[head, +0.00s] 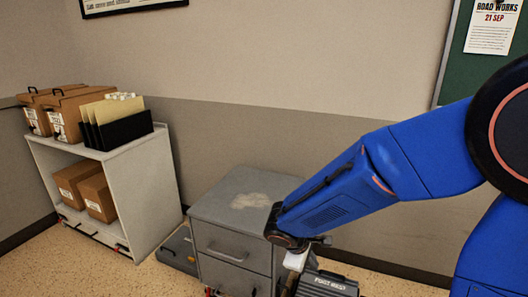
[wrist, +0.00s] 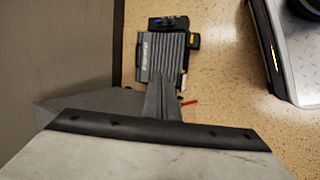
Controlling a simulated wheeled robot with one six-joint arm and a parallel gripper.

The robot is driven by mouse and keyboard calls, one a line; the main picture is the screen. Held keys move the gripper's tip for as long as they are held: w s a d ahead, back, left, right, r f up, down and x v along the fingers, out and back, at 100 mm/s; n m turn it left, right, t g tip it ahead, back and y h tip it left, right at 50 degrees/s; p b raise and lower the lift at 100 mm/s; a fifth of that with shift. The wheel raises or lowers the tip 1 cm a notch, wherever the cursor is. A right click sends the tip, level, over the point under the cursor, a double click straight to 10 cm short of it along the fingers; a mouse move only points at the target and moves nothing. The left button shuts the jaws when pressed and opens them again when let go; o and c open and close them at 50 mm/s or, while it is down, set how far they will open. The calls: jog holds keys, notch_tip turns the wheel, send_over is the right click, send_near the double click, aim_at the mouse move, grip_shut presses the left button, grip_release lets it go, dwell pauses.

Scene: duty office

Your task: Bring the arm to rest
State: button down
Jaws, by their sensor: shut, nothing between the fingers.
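My blue arm reaches in from the right of the head view, bent downward over the right side of a grey drawer cabinet (head: 232,215). My gripper (head: 296,262) hangs at its end beside the cabinet's right front, partly hidden by the wrist. In the wrist view the gripper (wrist: 163,98) shows as grey fingers together, with nothing held. Beyond the fingertips in that view is a dark ribbed case (wrist: 165,58) on the floor. The case also shows at the bottom of the head view (head: 328,284); I cannot tell the exact gap between it and the fingers.
A white shelf unit (head: 150,185) at left holds cardboard boxes (head: 68,112) and a black file holder (head: 125,129). A grey flat item (head: 178,250) lies between shelf and cabinet. The wall stands close behind.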

jog(key=s+d+r+m+y, duration=0.2)
jog(key=s+d+r+m, duration=0.4)
jog(key=s+d+r, duration=0.3)
jog(key=s+d+r+m+y, duration=0.1)
jog(key=s+d+r+m, duration=0.1)
jog(key=s, duration=0.3)
jog(key=s+d+r+m+t+y, duration=0.1)
jog(key=s+d+r+m, duration=0.2)
jog(key=s+r+m, duration=0.1)
jog(key=shift+s+r+y, duration=0.3)
jog(key=shift+s+r, duration=0.2)
jog(key=shift+s, duration=0.6)
